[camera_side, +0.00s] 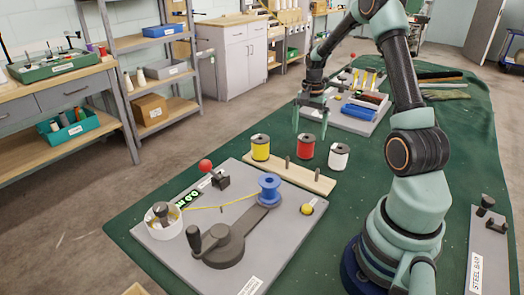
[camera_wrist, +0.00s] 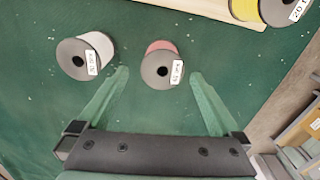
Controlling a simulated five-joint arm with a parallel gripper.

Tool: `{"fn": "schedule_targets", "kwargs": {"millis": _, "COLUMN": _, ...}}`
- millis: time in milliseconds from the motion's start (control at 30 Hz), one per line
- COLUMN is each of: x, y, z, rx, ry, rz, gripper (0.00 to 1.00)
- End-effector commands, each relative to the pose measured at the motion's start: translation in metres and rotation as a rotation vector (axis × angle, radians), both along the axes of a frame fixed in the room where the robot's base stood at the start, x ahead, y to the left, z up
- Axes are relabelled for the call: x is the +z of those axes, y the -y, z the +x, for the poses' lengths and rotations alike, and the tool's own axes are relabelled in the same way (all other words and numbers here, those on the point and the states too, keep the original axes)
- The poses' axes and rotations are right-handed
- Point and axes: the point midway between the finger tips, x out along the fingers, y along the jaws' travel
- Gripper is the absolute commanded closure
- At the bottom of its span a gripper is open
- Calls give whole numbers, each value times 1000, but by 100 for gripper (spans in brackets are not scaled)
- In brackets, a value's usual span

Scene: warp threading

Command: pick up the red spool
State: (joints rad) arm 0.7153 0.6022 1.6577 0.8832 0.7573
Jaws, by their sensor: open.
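The red spool (camera_side: 306,147) stands upright on the green mat between the yellow spool (camera_side: 260,148) and the white spool (camera_side: 339,157). My gripper (camera_side: 310,134) is open and empty, just behind the red spool in the side view. In the wrist view, the red spool (camera_wrist: 160,48) lies between the lines of the two fingers of my gripper (camera_wrist: 159,74), around the level of their tips. I see no contact. The white spool (camera_wrist: 88,52) is outside the left finger; the yellow spool (camera_wrist: 268,8) is at the top right.
A wooden board with pegs (camera_side: 287,175) lies in front of the spools. A grey base (camera_side: 190,228) carries a crank, a blue spool (camera_side: 269,188) and a white cup (camera_side: 163,219). A tray with blue and dark parts (camera_side: 352,112) lies behind.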

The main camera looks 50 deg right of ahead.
Motion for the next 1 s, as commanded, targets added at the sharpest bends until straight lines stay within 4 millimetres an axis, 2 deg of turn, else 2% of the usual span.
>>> {"fn": "schedule_targets", "kwargs": {"millis": 100, "x": -13, "y": -1, "z": 0, "rx": 1, "ry": -1, "rz": 1, "gripper": 0}}
{"fn": "schedule_targets", "kwargs": {"millis": 267, "x": -22, "y": -1, "z": 1, "rx": 2, "ry": 0, "rz": 0, "gripper": 0}}
{"fn": "schedule_targets", "kwargs": {"millis": 600, "x": -65, "y": -2, "z": 3, "rx": 2, "ry": -1, "rz": 1, "gripper": 0}}
{"fn": "schedule_targets", "kwargs": {"millis": 900, "x": -69, "y": -2, "z": 3, "rx": 2, "ry": 2, "rz": -2, "gripper": 0}}
{"fn": "schedule_targets", "kwargs": {"millis": 967, "x": -69, "y": -2, "z": 3, "rx": 2, "ry": 1, "rz": -2, "gripper": 23}}
{"fn": "schedule_targets", "kwargs": {"millis": 1000, "x": -69, "y": -2, "z": 3, "rx": 2, "ry": 1, "rz": -2, "gripper": 38}}
